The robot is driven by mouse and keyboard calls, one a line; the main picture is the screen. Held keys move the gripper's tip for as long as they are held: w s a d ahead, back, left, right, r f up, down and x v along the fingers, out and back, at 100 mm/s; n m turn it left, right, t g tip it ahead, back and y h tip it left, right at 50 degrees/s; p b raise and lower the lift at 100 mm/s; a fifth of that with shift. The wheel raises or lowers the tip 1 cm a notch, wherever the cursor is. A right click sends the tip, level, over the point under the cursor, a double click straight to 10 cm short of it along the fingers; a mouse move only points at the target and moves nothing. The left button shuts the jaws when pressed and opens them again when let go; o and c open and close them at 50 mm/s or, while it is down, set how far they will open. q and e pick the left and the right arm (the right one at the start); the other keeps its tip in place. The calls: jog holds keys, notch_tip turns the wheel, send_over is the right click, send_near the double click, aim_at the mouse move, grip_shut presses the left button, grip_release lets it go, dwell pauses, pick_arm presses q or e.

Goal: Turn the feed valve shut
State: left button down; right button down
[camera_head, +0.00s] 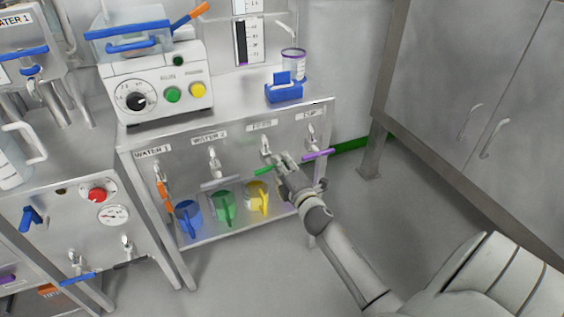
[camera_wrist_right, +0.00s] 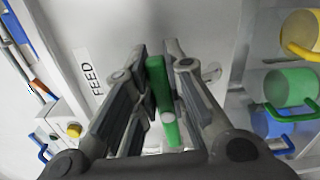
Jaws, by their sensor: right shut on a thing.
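The feed valve (camera_head: 266,146) is on the front panel of the steel bench, under a label that reads FEED in the wrist view (camera_wrist_right: 93,79). Its green lever (camera_head: 265,169) points sideways across the panel in the head view. My right gripper (camera_head: 284,160) is at this lever, coming from the lower right. In the right wrist view the green lever (camera_wrist_right: 157,88) lies between the two fingers, and the gripper is shut on it. The fingers hide part of the lever and the valve body. My left gripper is not in view.
Neighbouring valves have an orange lever (camera_head: 162,194) at left and a purple lever (camera_head: 317,155) close at right. Blue (camera_head: 188,217), green (camera_head: 222,206) and yellow (camera_head: 256,197) containers stand on the shelf below. Clear floor (camera_head: 350,205) lies right of the bench, before grey cabinets (camera_head: 475,110).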

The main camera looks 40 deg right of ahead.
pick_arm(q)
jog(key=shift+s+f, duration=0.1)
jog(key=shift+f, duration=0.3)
pick_arm(e)
jog(key=shift+f+m, duration=0.2)
jog(key=shift+m, duration=0.4)
jog(key=c, duration=1.4)
grip_release()
jog(key=shift+c, duration=0.2)
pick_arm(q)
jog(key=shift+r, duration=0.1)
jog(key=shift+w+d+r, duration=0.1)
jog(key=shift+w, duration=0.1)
pick_arm(e)
jog(key=shift+s, duration=0.1)
jog(key=v, duration=1.1)
jog(key=shift+s+a, duration=0.2)
jog(key=shift+s, duration=0.2)
